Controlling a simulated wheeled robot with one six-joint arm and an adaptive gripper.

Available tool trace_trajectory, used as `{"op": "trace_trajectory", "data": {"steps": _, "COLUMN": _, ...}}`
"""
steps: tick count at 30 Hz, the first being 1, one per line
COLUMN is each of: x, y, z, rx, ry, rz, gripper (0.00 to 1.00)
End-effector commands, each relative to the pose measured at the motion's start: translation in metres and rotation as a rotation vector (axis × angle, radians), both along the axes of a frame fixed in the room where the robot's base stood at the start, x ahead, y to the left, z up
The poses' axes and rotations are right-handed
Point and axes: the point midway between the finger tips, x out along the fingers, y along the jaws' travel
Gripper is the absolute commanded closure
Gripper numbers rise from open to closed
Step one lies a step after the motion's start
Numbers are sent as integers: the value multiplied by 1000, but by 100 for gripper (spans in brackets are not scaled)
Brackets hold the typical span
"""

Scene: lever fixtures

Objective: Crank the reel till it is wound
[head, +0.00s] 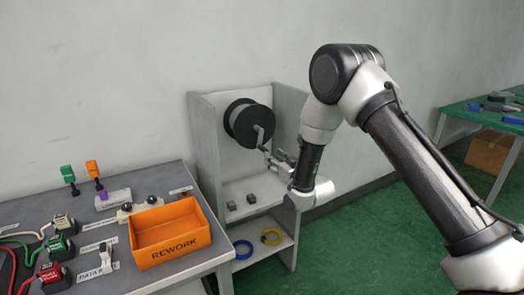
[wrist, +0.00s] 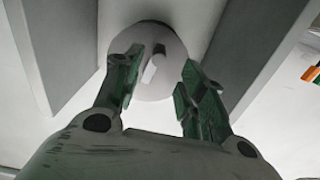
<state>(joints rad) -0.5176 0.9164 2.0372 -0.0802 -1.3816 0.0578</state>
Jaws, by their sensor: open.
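The reel (head: 240,122) is a dark-flanged drum with a grey middle, mounted in a light grey cabinet. A thin metal crank (head: 258,134) is on its front face, and its handle end is close to my gripper (head: 274,158). In the wrist view a pale round disc (wrist: 175,50) with a darker slot-like mark and a light bar shows beyond my gripper (wrist: 157,78). My gripper's two green-grey fingers are apart, one on each side of the light bar. I cannot tell whether either finger touches the crank.
The cabinet (head: 205,150) has side walls close around the reel. A bench at left holds an orange REWORK bin (head: 168,232), cables and levers. A green table (head: 480,115) stands at right.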

Motion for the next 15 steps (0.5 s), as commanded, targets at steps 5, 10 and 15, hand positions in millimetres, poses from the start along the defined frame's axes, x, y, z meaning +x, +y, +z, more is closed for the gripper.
{"op": "trace_trajectory", "data": {"steps": 5, "x": 8, "y": 5, "z": 1, "rx": -54, "ry": -43, "rz": -1, "gripper": 59}}
{"op": "trace_trajectory", "data": {"steps": 10, "x": 31, "y": 20, "z": 0, "rx": -54, "ry": -41, "rz": -1, "gripper": 59}}
{"op": "trace_trajectory", "data": {"steps": 15, "x": 53, "y": 35, "z": 0, "rx": -53, "ry": -39, "rz": -2, "gripper": 59}}
